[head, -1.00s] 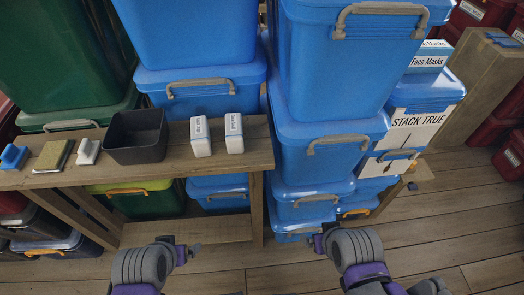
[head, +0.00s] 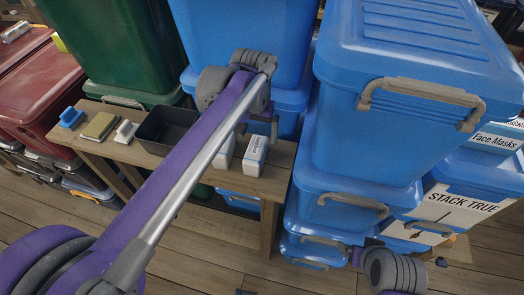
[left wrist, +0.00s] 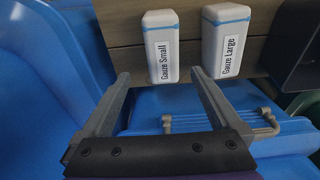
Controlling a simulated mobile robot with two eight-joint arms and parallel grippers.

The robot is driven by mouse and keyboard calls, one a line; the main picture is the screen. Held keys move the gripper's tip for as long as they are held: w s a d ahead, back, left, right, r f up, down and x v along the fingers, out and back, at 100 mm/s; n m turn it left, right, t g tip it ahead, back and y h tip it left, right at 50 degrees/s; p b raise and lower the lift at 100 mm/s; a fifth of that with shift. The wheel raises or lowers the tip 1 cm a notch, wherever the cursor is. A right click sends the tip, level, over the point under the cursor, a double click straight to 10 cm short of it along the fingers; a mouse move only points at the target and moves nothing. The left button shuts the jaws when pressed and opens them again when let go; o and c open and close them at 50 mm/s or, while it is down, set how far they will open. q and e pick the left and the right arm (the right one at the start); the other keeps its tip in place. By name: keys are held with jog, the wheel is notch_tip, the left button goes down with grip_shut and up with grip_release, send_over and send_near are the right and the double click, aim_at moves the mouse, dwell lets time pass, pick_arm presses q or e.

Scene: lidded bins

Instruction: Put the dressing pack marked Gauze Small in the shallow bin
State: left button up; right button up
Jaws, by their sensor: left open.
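The Gauze Small pack (left wrist: 161,48) is a white upright block with a blue band and label, at top centre of the left wrist view. In the head view it is the right-hand white pack (head: 254,158) on the wooden bench. My left gripper (left wrist: 160,73) is open and empty, with its fingers pointing toward the pack and apart from it. The dark open shallow bin (head: 153,143) stands on the bench further left, partly hidden by my left arm. My right gripper (head: 360,255) is low at the right; its jaws are unclear.
The Gauze Large pack (left wrist: 226,42) stands close beside Gauze Small. Tall blue lidded bins (head: 400,120) stand right of the bench (head: 262,186). Small blue, tan and white items lie at its left end. Green bins (head: 120,50) stand behind.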

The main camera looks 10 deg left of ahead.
aim_at(255, 148)
pick_arm(q)
notch_tip(255, 148, down, 4)
jog(key=shift+w+a+f, duration=0.1)
jog(key=shift+a+f, duration=0.05)
jog(key=shift+f, duration=0.1)
jog(key=f, duration=0.4)
jog(key=shift+s+a+f, duration=0.15)
jog(key=shift+s, duration=0.05)
jog(key=shift+w+f, duration=0.1)
jog(key=shift+f, duration=0.4)
jog(key=c, duration=1.5)
jog(key=shift+o, duration=0.2)
jog(key=shift+r, duration=0.1)
